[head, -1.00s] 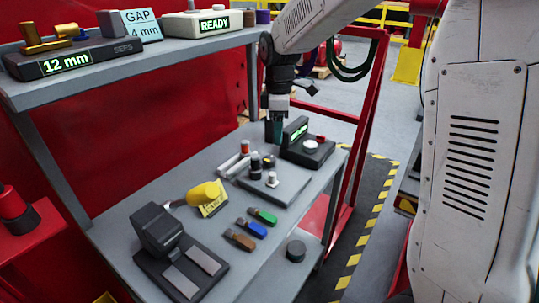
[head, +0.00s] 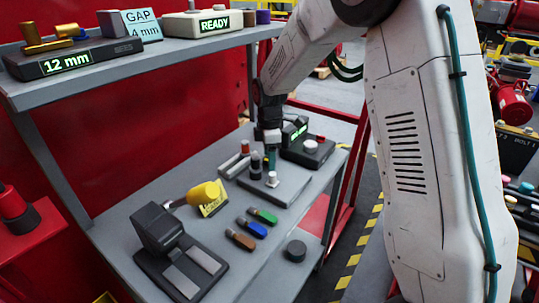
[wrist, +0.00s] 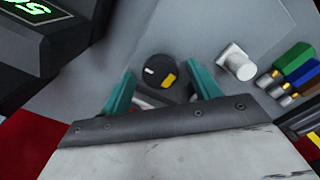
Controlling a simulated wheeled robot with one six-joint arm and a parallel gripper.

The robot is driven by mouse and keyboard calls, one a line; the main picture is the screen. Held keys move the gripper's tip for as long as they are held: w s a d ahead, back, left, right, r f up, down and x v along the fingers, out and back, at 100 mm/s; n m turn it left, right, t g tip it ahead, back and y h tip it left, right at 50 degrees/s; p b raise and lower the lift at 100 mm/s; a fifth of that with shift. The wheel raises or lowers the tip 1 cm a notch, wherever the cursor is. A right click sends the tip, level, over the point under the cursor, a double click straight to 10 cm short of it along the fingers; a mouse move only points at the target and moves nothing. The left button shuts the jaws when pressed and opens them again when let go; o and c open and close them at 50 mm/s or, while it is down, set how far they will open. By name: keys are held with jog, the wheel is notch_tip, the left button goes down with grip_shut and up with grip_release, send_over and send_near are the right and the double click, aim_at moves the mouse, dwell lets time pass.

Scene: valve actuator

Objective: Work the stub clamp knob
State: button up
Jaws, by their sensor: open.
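A round dark knob (wrist: 157,70) with a white mark and a yellow mark shows in the wrist view, between and just beyond my teal fingertips. I cannot tell for sure that it is the stub clamp knob. A pale knob on a short post (wrist: 238,62) stands to its right; it also shows in the head view (head: 272,179) on a grey plate (head: 290,190). My gripper (wrist: 162,92) is open and empty, pointing down. In the head view my gripper (head: 271,155) is low over the back of that plate, beside a dark upright post (head: 255,166).
A dark box with a lit green display (head: 294,133) stands close behind the gripper. Green, blue and brown tools (head: 252,228) and a yellow tagged item (head: 207,197) lie nearer. A black device (head: 170,240) fills the front left. Above is a shelf (head: 150,68).

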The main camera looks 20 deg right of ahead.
jog(key=c, duration=1)
